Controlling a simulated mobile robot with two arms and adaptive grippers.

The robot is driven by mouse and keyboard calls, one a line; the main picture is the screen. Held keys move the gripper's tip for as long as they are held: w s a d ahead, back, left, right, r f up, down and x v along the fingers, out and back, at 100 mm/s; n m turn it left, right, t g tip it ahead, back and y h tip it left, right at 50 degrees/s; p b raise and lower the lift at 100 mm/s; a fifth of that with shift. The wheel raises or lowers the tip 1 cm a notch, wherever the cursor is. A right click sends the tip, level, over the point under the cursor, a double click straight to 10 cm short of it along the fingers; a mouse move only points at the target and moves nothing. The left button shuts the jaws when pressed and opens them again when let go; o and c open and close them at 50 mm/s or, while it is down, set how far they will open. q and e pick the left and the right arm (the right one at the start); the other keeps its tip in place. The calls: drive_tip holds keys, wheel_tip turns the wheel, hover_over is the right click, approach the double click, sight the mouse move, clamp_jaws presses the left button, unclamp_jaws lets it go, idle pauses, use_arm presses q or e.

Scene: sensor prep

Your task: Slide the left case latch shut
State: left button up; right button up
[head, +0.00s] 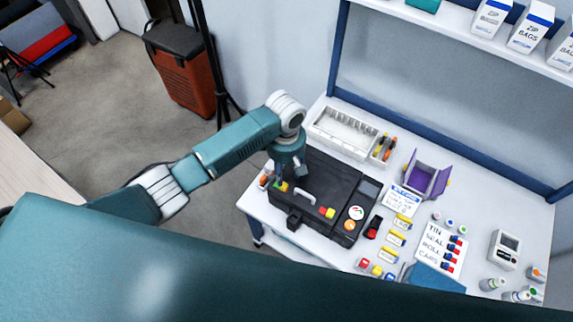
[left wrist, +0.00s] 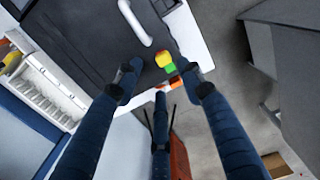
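The black case (head: 325,180) lies closed on the white table, with a pale handle (head: 306,197) along its front side. The left case latch shows in the left wrist view as a yellow block (left wrist: 163,59) with a green patch (left wrist: 170,68) beside it. The other latch (head: 327,212), yellow and red, sits to the right of the handle. My left gripper (head: 284,177) is over the left end of the case. In the left wrist view its fingers (left wrist: 160,78) are spread, with the yellow block between and just beyond the tips; contact cannot be told. My right gripper is not in view.
A white divided tray (head: 343,131) stands behind the case. A purple open box (head: 427,180), a label card (head: 441,248) and several yellow-labelled items lie to the right. The table's left edge is close to the case. My teal body part covers the foreground.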

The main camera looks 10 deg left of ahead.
use_arm(q)
wheel_tip(320, 180, up, 4)
drive_tip(key=shift+f, duration=0.1)
idle(0.5)
